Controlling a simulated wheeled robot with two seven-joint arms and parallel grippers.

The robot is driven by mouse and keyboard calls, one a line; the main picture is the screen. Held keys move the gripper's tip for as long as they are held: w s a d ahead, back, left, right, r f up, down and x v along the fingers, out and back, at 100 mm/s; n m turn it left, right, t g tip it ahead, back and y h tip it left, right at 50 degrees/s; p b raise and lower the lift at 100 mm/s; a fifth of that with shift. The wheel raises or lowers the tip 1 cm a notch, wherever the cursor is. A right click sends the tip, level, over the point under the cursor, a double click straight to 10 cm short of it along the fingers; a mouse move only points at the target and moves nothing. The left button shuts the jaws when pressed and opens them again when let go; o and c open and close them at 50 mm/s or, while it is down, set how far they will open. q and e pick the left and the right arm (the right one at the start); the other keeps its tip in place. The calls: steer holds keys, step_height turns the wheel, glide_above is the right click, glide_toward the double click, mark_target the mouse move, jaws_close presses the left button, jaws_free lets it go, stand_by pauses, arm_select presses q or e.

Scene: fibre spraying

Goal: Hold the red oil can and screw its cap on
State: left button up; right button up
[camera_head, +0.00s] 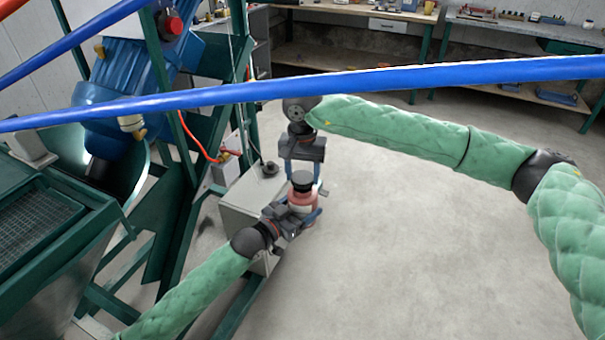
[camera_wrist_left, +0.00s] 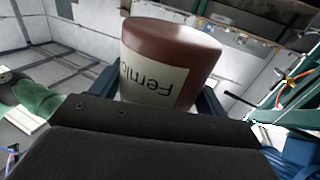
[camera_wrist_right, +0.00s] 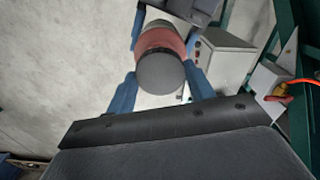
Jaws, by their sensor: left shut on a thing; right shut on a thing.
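The red oil can (camera_head: 302,199) is held in the air by my left gripper (camera_head: 302,212), whose blue fingers are shut around its body. In the left wrist view the red can (camera_wrist_left: 190,42) shows a pale label with dark lettering. The dark round cap (camera_head: 303,180) is at the top of the can. My right gripper (camera_head: 304,182) comes from above, its blue fingers on either side of the cap. In the right wrist view the cap (camera_wrist_right: 160,72) lies between the fingers, over the red can. Whether the threads are engaged is hidden.
A grey box (camera_head: 252,205) stands just left of and below the grippers. A green metal frame and blue machine (camera_head: 130,75) fill the left. A blue hose (camera_head: 400,77) crosses the upper view. Workbenches (camera_head: 345,10) stand at the back. The concrete floor to the right is clear.

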mark_target(303, 204)
steer(key=shift+f, duration=0.8)
steer(key=shift+f, duration=0.55)
